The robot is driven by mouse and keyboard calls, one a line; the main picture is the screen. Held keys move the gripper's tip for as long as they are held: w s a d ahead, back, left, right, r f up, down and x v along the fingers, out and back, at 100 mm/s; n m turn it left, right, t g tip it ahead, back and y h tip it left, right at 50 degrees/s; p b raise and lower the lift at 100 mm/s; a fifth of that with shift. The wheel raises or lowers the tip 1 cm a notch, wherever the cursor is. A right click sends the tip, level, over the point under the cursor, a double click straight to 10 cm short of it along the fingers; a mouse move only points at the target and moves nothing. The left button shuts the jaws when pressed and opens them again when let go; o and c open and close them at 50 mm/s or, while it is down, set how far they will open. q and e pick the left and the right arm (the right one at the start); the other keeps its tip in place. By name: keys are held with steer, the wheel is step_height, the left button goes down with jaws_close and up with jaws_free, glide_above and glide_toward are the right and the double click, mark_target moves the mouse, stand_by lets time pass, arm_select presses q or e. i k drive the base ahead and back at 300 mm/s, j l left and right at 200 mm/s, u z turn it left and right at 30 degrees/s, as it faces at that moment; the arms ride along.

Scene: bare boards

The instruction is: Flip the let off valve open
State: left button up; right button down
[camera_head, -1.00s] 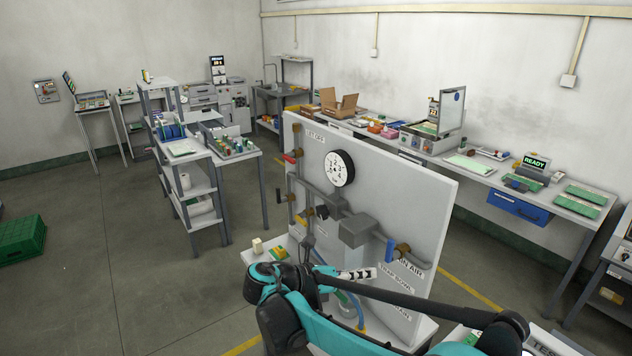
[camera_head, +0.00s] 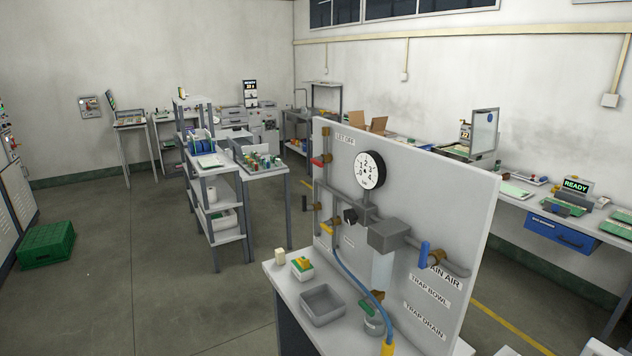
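The upright grey panel (camera_head: 420,180) stands on a bench right of centre in the head view. The label "LET OFF" (camera_head: 345,139) is at its top left. Just below and left of it, a small red handle (camera_head: 317,162) sits on a brass valve (camera_head: 327,155) on the left vertical pipe. The red handle points out sideways to the left, across the pipe. A round white gauge (camera_head: 369,170) is to its right, but its needle is too small to read surely. Neither of my grippers is in view.
Lower on the panel are a yellow handle (camera_head: 328,228), a blue handle (camera_head: 424,254) by the main air label, and a green handle (camera_head: 367,306). A blue hose (camera_head: 357,275) hangs in front. A grey tray (camera_head: 322,305) sits on the bench. Floor to the left is open.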

mark_target(317, 161)
steer(key=u, duration=1)
steer(key=i, duration=1.75)
steer(key=z, duration=0.75)
